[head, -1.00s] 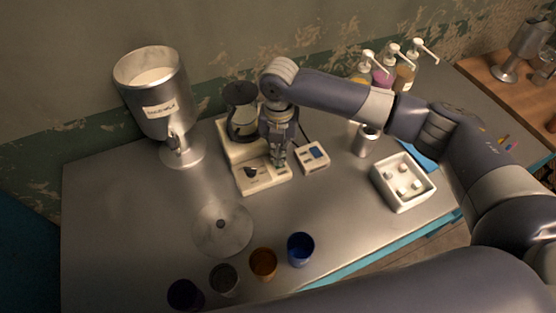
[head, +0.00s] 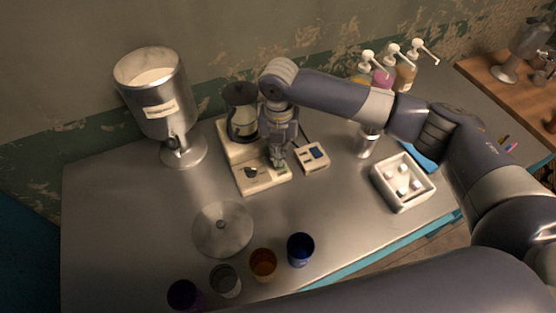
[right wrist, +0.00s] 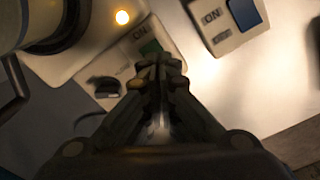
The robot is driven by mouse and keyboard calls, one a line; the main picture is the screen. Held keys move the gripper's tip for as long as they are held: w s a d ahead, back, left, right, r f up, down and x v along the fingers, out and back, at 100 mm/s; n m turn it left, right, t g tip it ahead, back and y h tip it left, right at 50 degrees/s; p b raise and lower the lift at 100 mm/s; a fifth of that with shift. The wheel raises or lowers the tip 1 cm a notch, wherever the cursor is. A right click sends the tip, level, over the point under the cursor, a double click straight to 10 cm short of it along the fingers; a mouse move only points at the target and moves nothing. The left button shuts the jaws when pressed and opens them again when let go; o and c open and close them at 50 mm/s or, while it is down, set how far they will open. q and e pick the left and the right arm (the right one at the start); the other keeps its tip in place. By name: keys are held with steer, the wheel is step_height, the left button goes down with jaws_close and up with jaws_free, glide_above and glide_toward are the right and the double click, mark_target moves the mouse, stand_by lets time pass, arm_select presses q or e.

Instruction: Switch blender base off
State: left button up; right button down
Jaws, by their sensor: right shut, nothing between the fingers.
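The cream base unit (head: 246,180) stands on the metal table with a dark-lidded glass jug (head: 242,122) on its rear part. It also shows in the right wrist view (right wrist: 92,72), with a glowing round lamp, a dark knob, an "ON" label and a green switch (right wrist: 150,47). My right gripper (head: 279,164) is shut and empty, pointing down over the front part of the base. In the right wrist view its fingertips (right wrist: 158,64) overlap the edge of the green switch; whether they touch it I cannot tell. My left gripper is not in view.
A small cream box (head: 312,158) with a blue switch stands close right of the base. A metal dispenser (head: 158,105) is at the left. A white tray (head: 381,186), a metal cup (head: 366,143) and pump bottles are at the right. Several coloured cups line the front edge.

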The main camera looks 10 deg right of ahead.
steer(key=shift+f, duration=0.2)
steer(key=shift+s+f+b, duration=0.1)
steer(key=shift+f+b, duration=0.45)
steer(key=shift+f, duration=0.65)
stand_by(0.6)
steer(key=shift+r+p, duration=0.8)
steer(key=shift+p, duration=0.15)
step_height(320, 180, up, 6)
steer(key=p, duration=0.5)
steer(key=shift+f+p, duration=0.25)
steer(key=shift+p, duration=0.05)
steer(key=shift+f, duration=0.1)
